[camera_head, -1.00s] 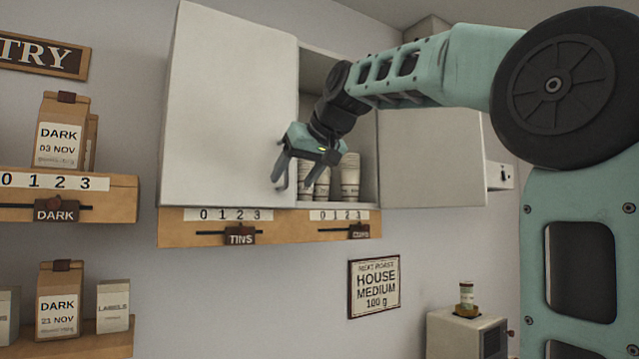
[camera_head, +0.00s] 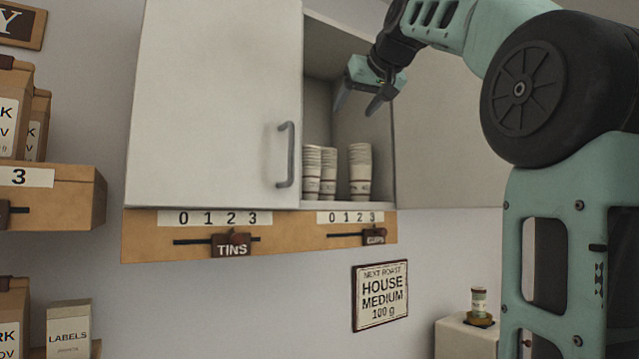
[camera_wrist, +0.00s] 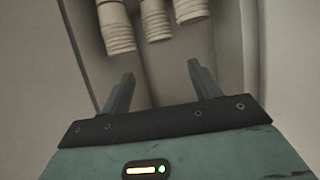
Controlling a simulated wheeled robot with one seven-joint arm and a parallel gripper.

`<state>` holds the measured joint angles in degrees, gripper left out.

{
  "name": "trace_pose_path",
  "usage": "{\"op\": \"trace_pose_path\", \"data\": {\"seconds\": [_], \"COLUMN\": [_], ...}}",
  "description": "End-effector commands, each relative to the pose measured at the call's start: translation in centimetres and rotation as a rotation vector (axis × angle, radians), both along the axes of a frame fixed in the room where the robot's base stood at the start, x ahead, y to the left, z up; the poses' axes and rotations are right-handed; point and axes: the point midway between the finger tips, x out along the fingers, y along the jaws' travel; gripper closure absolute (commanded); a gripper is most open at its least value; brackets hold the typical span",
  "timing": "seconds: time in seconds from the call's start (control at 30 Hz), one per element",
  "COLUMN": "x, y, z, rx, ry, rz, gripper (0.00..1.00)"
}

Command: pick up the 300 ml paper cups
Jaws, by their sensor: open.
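Three stacks of paper cups stand on the floor of the open cupboard in the head view: a left stack (camera_head: 311,172), a middle stack (camera_head: 328,171) and a right stack (camera_head: 360,172). Their size marking is too small to read. My gripper (camera_head: 361,103) is open and empty, above the stacks at the cupboard opening. In the wrist view my gripper (camera_wrist: 157,82) has its two fingers spread. The stacks show beyond the fingers, near the top edge: one stack (camera_wrist: 117,30), a second (camera_wrist: 155,20) and a third (camera_wrist: 190,12).
The cupboard's left door (camera_head: 215,105) is shut, with a grey handle (camera_head: 286,155). The right door (camera_head: 450,150) is swung open beside the opening. A wooden rail (camera_head: 150,235) with number scales runs below. A small jar (camera_head: 478,302) sits on a white machine (camera_head: 462,340) at lower right.

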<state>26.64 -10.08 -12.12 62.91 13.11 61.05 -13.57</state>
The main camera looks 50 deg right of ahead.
Motion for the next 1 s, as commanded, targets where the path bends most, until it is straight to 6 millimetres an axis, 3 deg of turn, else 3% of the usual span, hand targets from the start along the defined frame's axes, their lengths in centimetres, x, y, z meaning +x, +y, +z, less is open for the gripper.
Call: {"op": "trace_pose_path", "data": {"seconds": [0.6, 1.0], "x": [9.1, 12.1], "y": [-4.3, -6.0], "z": [-4.0, -5.3], "rx": [0.002, 0.003], "ry": [0.004, 0.004], "rz": [0.000, -0.001], "gripper": [0.38, 0.38]}}
